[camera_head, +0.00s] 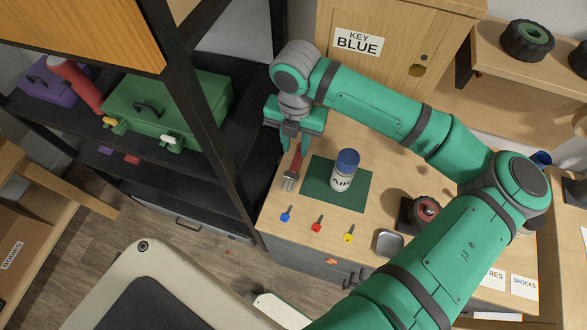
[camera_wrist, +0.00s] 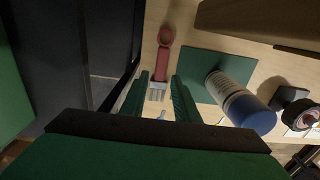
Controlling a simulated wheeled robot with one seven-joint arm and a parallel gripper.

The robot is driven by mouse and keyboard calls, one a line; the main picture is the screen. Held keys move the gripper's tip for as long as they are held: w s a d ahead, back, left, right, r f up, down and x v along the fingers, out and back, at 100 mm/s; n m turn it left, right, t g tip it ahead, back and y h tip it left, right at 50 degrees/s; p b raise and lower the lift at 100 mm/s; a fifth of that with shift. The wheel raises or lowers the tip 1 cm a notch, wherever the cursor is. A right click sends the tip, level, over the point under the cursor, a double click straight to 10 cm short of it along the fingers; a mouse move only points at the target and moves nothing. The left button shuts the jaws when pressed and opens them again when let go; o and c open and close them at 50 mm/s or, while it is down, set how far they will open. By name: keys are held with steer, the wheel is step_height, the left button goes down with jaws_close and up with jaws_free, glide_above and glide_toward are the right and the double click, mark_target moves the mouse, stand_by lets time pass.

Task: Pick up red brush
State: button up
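The red brush (camera_head: 296,166) lies on the wooden worktop beside the left edge of a green mat (camera_head: 313,185). Its pale bristles point toward the front of the worktop. My gripper (camera_head: 293,147) is over the handle end of the brush in the head view, pointing down. In the wrist view the two green fingers of my gripper (camera_wrist: 160,80) are apart, with nothing clamped between them. The red brush (camera_wrist: 165,48) shows between and beyond the fingertips, its bristles partly between them. I cannot tell the exact height of the fingers above it.
A blue-capped can (camera_head: 344,172) stands on the mat, right of the brush. Blue (camera_head: 286,214), red (camera_head: 317,224) and yellow (camera_head: 349,233) keys lie in front. A black shelf (camera_head: 240,150) borders the left side. A wooden cabinet (camera_head: 390,75) stands behind.

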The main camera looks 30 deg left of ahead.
mark_target(295, 166)
step_height(295, 166, down, 2)
steer(key=shift+f, duration=0.1)
steer(key=f, duration=0.2)
steer(key=s+f, duration=0.1)
steer(key=f, duration=0.1)
steer(key=shift+d, duration=0.25)
steer(key=shift+f, duration=0.55)
jaws_close()
